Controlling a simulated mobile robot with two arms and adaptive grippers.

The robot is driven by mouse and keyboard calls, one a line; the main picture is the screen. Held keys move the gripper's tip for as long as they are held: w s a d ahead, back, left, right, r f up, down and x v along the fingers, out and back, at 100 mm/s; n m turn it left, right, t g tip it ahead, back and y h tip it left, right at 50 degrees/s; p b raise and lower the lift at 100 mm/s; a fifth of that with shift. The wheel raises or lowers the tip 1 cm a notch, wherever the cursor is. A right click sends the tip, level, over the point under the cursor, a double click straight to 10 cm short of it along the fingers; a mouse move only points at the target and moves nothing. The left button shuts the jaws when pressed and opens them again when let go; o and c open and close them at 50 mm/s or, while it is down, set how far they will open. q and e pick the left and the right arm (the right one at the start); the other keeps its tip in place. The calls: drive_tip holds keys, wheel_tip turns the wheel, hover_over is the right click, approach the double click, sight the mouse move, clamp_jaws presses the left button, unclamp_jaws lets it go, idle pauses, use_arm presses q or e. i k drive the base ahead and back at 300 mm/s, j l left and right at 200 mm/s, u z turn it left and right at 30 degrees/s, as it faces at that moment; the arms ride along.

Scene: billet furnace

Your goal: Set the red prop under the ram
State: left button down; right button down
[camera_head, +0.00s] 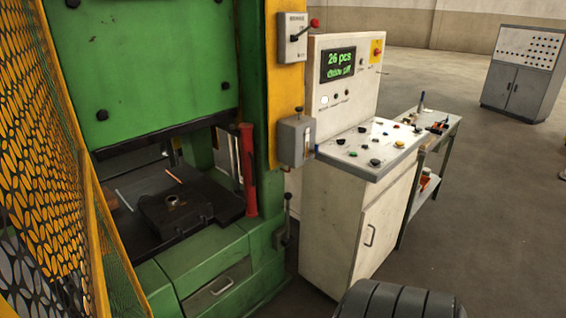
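The red prop (248,170) is a tall red cylinder standing upright at the right side of the green press opening, beside the right column. Its lower end is near the right edge of the dark press bed (137,195). I cannot tell whether it rests in a holder. The ram (165,134) shows as a dark plate below the big green slide (150,60), with an open gap above the bed. A dark die block (172,212) with a round hole sits on the bed, to the left of the prop. Neither of my grippers is in view.
A yellow mesh guard (45,130) stands at the left of the press. A control console (350,200) with a lit "26 pcs" display (340,64) stands to the right. A side table (425,125) holds tools. A grey cabinet (522,75) is far right.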

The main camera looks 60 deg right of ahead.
sight(245, 133)
drive_tip(key=l, duration=1.25)
drive_tip(key=i+l, duration=0.1)
drive_tip(key=l, duration=1.15)
